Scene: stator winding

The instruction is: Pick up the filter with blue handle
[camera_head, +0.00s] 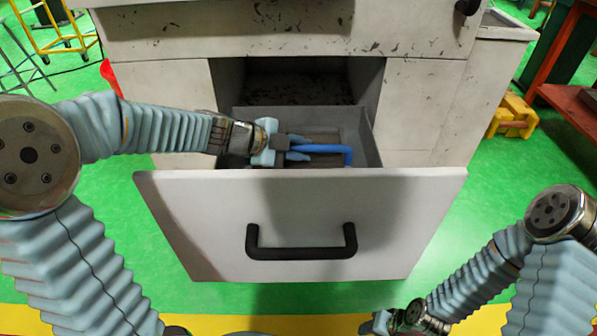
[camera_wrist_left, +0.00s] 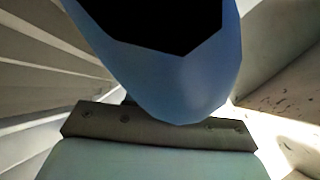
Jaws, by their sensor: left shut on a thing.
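The filter's blue handle (camera_head: 336,151) shows inside the open drawer in the head view, as a bent blue bar. My left gripper (camera_head: 305,149) reaches into the drawer from the left and is shut on the handle. A large blue rounded part (camera_wrist_left: 175,75) fills the upper middle of the left wrist view, close to the camera, with a black area at the top. The filter body below the handle is mostly hidden by the drawer front and gripper. My right gripper (camera_head: 405,322) is at the bottom edge of the head view, apart from the drawer; its fingers are not clear.
The pulled-out drawer has a tall pale front (camera_head: 380,215) with a black handle (camera_head: 301,250). The worn grey cabinet (camera_head: 425,100) stands behind it, with a dark opening above the drawer. A yellow object (camera_head: 514,117) and a red table (camera_head: 572,100) are at right. Green floor (camera_head: 470,205) is clear beside the drawer.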

